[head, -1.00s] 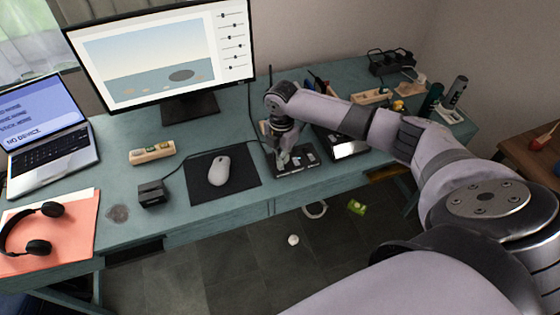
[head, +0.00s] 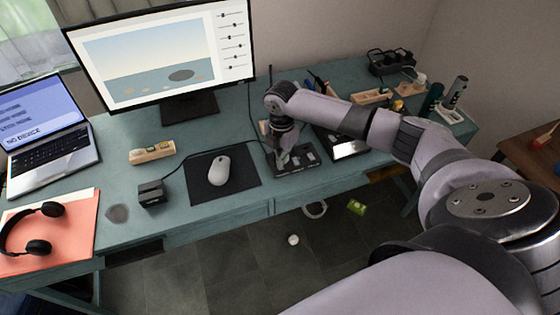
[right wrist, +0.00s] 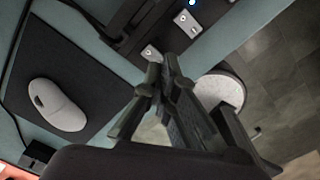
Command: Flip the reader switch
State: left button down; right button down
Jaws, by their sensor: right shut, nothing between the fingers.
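A flat black device (head: 304,167) with small silver pieces on its top lies near the desk's front edge, right of the mouse pad. In the right wrist view the black device (right wrist: 140,28) shows silver pieces (right wrist: 186,22) and a small blue light. I cannot tell for sure which piece is the reader switch. My right gripper (head: 283,163) points down at the left part of this device. It also shows in the right wrist view (right wrist: 163,68), shut and empty, its tips close to a silver piece (right wrist: 151,53). Contact cannot be told. My left gripper is not in view.
A white mouse (head: 219,169) lies on a black pad (head: 240,184) to the left. A small black box (head: 152,194) stands farther left. A laptop (head: 45,130) reads "NO DEVICE". A black-and-silver device (head: 345,148) sits just right of the gripper.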

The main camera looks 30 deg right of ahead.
jog(key=shift+f+b, duration=0.45)
jog(key=shift+f, duration=0.6)
jog(key=shift+r, duration=0.15)
dwell(0.3)
notch_tip(320, 180, up, 7)
jog(key=p, duration=0.7)
jog(key=shift+p, duration=0.4)
